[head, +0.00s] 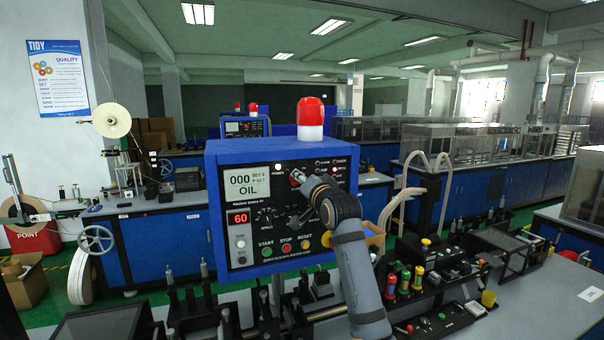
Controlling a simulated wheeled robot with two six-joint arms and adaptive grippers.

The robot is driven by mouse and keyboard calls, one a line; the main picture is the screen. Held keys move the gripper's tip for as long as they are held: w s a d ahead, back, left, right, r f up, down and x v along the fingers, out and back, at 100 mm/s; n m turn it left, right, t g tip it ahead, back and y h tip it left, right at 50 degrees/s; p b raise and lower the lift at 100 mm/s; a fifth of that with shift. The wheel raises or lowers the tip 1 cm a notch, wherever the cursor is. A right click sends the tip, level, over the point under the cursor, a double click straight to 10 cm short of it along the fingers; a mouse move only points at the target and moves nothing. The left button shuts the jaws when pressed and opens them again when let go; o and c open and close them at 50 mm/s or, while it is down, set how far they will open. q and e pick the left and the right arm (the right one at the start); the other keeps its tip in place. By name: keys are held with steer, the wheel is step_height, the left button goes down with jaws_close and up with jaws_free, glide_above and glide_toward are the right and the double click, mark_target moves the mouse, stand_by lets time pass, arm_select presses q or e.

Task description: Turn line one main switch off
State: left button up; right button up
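A blue-framed control box (225,195) with a black front panel stands in the middle of the head view. The panel has an "OIL" display (243,184), a red "60" readout (238,218) and a START, STOP (286,246) and RESET row. A lit white lamp (277,168) sits at the upper middle. My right gripper (298,180) is at the panel's upper middle, just right of this lamp, at or very near a small control there. The gripper and wrist hide much of that control, so its position is unclear. Finger opening cannot be made out. My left gripper is out of view.
A red and white beacon (311,118) stands on top of the box. Several coloured-handled parts (405,280) and black fixtures fill the bench to the lower right. A grey bench top (510,310) is partly clear at the far right.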

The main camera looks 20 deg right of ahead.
steer(key=shift+w, duration=0.4)
jaws_close()
steer(key=shift+n, duration=0.3)
steer(key=shift+a+n+p, duration=0.2)
steer(key=shift+n+p, duration=0.05)
steer(key=shift+n, duration=4.05)
steer(key=shift+a+n+p, duration=0.2)
steer(key=shift+n, duration=4.1)
